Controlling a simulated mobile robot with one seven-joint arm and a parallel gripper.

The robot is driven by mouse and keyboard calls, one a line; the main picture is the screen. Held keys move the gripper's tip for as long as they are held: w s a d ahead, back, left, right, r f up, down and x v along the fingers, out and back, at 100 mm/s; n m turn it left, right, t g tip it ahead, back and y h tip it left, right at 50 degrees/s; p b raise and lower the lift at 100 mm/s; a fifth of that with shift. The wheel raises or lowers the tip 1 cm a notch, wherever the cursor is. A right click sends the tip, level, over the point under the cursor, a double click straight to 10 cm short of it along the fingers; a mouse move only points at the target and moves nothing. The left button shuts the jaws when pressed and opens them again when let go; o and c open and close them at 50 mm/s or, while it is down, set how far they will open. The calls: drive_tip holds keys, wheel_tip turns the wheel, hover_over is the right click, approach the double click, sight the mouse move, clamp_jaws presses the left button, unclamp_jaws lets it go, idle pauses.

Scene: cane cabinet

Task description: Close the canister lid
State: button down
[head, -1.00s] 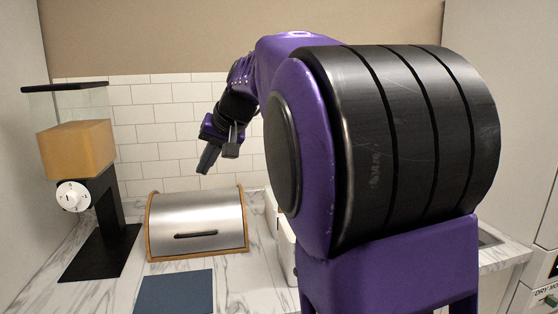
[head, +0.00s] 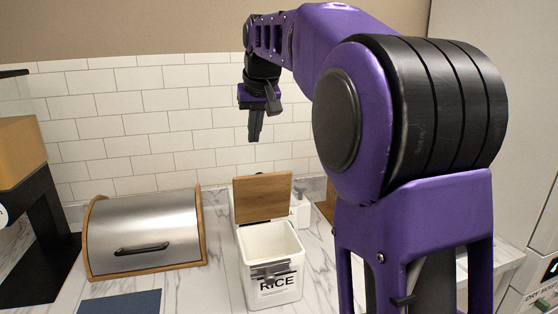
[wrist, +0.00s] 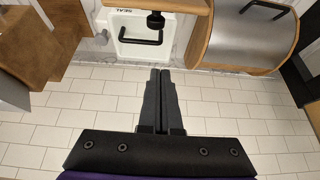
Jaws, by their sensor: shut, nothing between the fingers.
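The white canister (head: 287,289) labelled RICE stands on the marble counter. Its wooden lid (head: 262,199) is open and upright along the back rim, and the inside of the canister shows. Dark metal clasp parts are at its front. My gripper (head: 254,139) is shut and empty, pointing down above and behind the raised lid, apart from it. In the wrist view, my closed fingers (wrist: 160,74) are in front of the tiled wall, with the canister (wrist: 116,28) and the lid's edge (wrist: 175,5) near the top.
A steel bread box (head: 150,228) with wooden sides is left of the canister. A dispenser (head: 35,215) stands at the far left, and a blue mat (head: 120,303) lies in front. A small white bottle (head: 300,209) is behind the canister at right. The tiled wall is close behind.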

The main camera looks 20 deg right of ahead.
drive_tip(key=d, duration=0.1)
drive_tip(key=b, duration=0.2)
hover_over(261, 194)
drive_tip(key=w, duration=0.5)
wheel_tip(261, 194, down, 9)
drive_tip(key=shift+s+d, duration=0.15)
drive_tip(key=shift+d, duration=0.15)
drive_tip(key=shift+f, duration=0.2)
